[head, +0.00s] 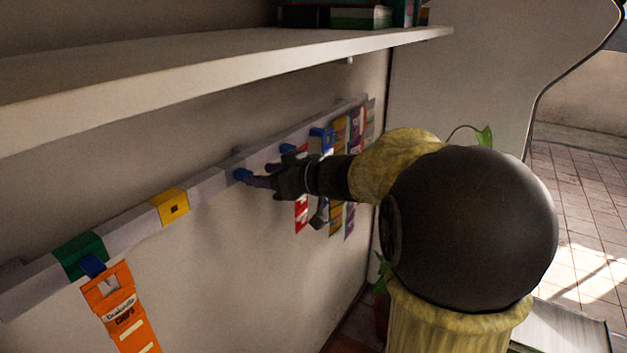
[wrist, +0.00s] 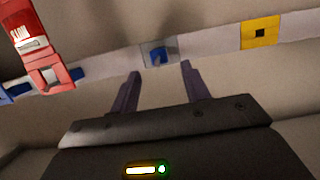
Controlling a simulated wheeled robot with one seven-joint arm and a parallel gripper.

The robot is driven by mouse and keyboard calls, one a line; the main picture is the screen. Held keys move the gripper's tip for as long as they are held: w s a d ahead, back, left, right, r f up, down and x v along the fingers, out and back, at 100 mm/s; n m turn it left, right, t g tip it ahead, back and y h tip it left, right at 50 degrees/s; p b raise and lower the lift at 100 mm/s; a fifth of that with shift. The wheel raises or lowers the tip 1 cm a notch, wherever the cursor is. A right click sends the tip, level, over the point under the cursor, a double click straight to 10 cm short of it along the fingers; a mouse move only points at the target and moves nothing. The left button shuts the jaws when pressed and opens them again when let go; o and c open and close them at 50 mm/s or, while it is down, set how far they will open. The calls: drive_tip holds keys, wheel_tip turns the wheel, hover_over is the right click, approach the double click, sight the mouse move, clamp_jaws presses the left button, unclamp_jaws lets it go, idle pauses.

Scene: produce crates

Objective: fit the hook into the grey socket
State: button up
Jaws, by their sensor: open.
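The blue hook (head: 243,174) is at the long wall rail, between the yellow socket and my gripper. In the wrist view the blue hook (wrist: 157,55) sits at the grey socket (wrist: 146,47), its stub sticking out from the socket's face. I cannot tell how deeply it is seated. My gripper (head: 268,172) is at the rail, close to the hook. In the wrist view my gripper (wrist: 160,75) is open, its two dark fingers apart on either side of the hook, with nothing held between them. The fingers do not appear to touch the hook.
A yellow socket (wrist: 261,33) with a dark hole is farther along the rail. A green socket (head: 80,255) carries an orange chips packet (head: 122,310). A red packet (wrist: 40,52) hangs on the gripper's other side, with several more packets beyond. A shelf (head: 210,65) overhangs the rail.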

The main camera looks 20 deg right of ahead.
drive_tip(key=b+v, duration=0.3)
drive_tip(key=v, duration=1)
drive_tip(key=shift+s, duration=0.25)
drive_tip(key=w+f+m+t+h+b, duration=0.3)
drive_tip(key=w+f+h, duration=0.1)
drive_tip(key=w+f, duration=0.25)
wheel_tip(320, 180, down, 15)
drive_tip(key=m+g+h+b, duration=0.3)
drive_tip(key=m+h, duration=0.1)
drive_tip(key=h, duration=0.1)
drive_tip(key=s+a+f+g+b, duration=0.1)
drive_tip(key=s+a+f+g, duration=0.2)
drive_tip(key=s+f, duration=0.5)
drive_tip(key=s+a+f+g+b, duration=0.2)
drive_tip(key=s+a+f+g, duration=0.2)
drive_tip(key=s+f, duration=0.5)
wheel_tip(320, 180, down, 4)
drive_tip(key=g, duration=0.2)
drive_tip(key=shift+a+g+b, duration=0.3)
